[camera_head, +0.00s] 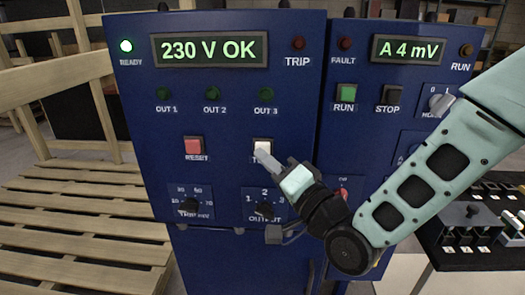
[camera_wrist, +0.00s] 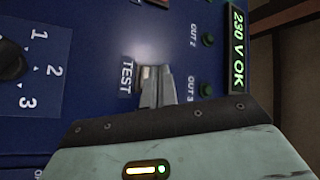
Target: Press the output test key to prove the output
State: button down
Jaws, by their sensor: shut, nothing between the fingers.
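The white TEST key (camera_head: 262,146) is on the blue panel (camera_head: 225,112), below the OUT 3 lamp. My gripper (camera_head: 265,156) is shut and empty, its fingertips in front of the key's lower part and covering some of its label. In the wrist view the fingers (camera_wrist: 158,88) lie over the TEST key (camera_wrist: 150,73), beside the TEST label. I cannot tell whether they touch it. The output selector knob (camera_head: 267,209) sits below, marked 1, 2, 3. The display (camera_head: 209,49) reads 230 V OK. The READY lamp (camera_head: 126,46) is lit green; the OUT 1, OUT 2 and OUT 3 lamps look dark green.
A red RESET key (camera_head: 194,148) is left of the TEST key. The right panel has a green RUN key (camera_head: 345,92), a black STOP key (camera_head: 391,95) and a display reading A 4 mV. Wooden pallets (camera_head: 80,215) stand at left; a dark bench (camera_head: 480,255) is at lower right.

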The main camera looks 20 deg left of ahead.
jog(key=shift+w+a, duration=0.1)
jog(key=shift+w, duration=0.45)
dwell(0.4)
jog(key=shift+s, duration=0.15)
dwell(0.3)
jog(key=shift+s+d+b, duration=0.2)
jog(key=shift+s+b, duration=0.25)
jog(key=shift+s, duration=0.3)
jog(key=shift+s, duration=0.15)
jog(key=s, duration=0.2)
jog(key=s+d+b, duration=0.1)
jog(key=s, duration=0.1)
jog(key=shift+s+d, duration=0.1)
jog(key=shift+s, duration=0.25)
dwell(0.4)
